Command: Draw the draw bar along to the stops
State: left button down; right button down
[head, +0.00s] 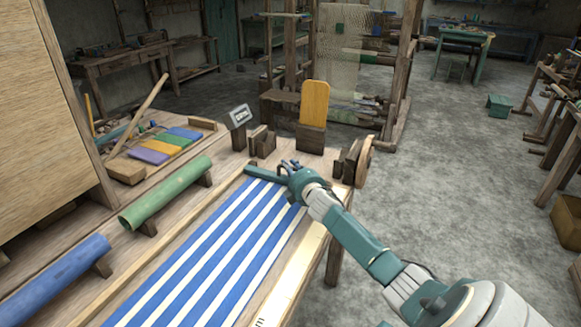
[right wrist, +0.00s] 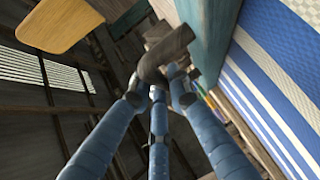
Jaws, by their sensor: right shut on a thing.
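The teal draw bar (head: 262,174) lies across the far end of the blue-and-white striped cloth (head: 225,245) on the loom table. My right gripper (head: 289,168) is at the bar's right part. In the right wrist view, the fingers of my right gripper (right wrist: 160,82) are closed around a dark bent handle (right wrist: 170,52) beside the teal bar (right wrist: 206,35). The striped cloth (right wrist: 265,95) runs away from the bar there. The gripper and arm hide the bar's right end. I cannot tell which blocks are the stops. My left gripper is not in view.
Dark wooden blocks (head: 261,142) and an upright yellow board (head: 314,101) stand beyond the bar. Green (head: 165,193) and blue (head: 55,278) rolls lie left of the cloth.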

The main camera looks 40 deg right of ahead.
jog(key=c, duration=1.8)
grip_release()
jog(key=shift+d+r, duration=0.2)
jog(key=shift+r, duration=0.05)
jog(key=shift+o, duration=0.9)
jog(key=shift+w+f, duration=0.15)
jog(key=shift+f, duration=0.1)
jog(key=shift+s+a, duration=0.25)
jog(key=shift+s, duration=0.3)
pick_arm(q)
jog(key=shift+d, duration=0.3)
pick_arm(e)
jog(key=v, duration=1.1)
jog(key=shift+d, duration=0.1)
jog(key=shift+w, duration=0.1)
